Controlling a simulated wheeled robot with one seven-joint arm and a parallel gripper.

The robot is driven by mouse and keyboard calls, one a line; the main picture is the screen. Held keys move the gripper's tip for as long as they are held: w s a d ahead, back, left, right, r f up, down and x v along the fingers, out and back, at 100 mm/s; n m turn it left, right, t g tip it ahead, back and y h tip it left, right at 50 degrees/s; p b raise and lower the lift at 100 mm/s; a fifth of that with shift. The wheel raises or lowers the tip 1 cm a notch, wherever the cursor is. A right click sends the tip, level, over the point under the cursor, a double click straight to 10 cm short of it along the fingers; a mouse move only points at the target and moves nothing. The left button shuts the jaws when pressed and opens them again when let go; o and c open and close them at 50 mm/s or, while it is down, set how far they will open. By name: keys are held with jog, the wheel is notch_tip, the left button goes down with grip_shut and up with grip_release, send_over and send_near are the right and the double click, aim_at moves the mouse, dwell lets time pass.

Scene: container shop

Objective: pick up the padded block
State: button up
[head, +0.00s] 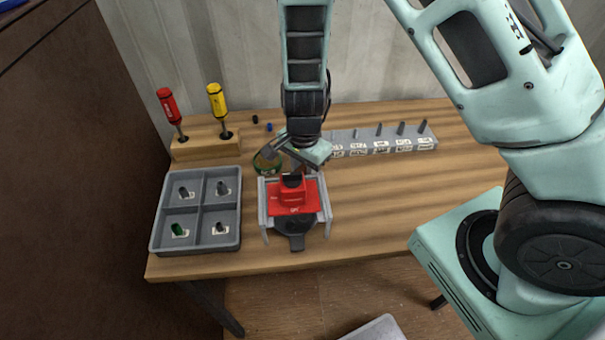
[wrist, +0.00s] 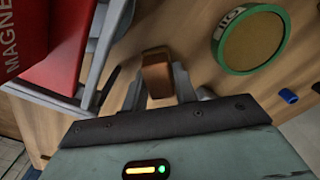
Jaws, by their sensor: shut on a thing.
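In the wrist view a small brown block (wrist: 156,70), which looks like the padded block, sits between the two grey fingers of my gripper (wrist: 158,82). The fingers are shut on its sides. In the head view my gripper (head: 277,152) is low over the back of the wooden table, just behind the red holder. The wrist view does not clearly show whether the block touches the table.
A red holder in a grey frame (head: 292,200) stands close in front. A green-rimmed round dish (wrist: 250,40) is beside my gripper. A grey four-compartment tray (head: 202,208), a screwdriver stand (head: 205,147) and a labelled rack (head: 380,146) are around it. The table's right side is clear.

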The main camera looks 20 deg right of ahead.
aim_at(304, 169)
jog(key=shift+r, duration=0.1)
notch_tip(304, 169, up, 10)
jog(key=shift+f+p, duration=0.1)
jog(key=shift+p, duration=0.3)
jog(key=o, duration=0.3)
jog(key=shift+c, duration=0.6)
jog(key=shift+d, duration=0.1)
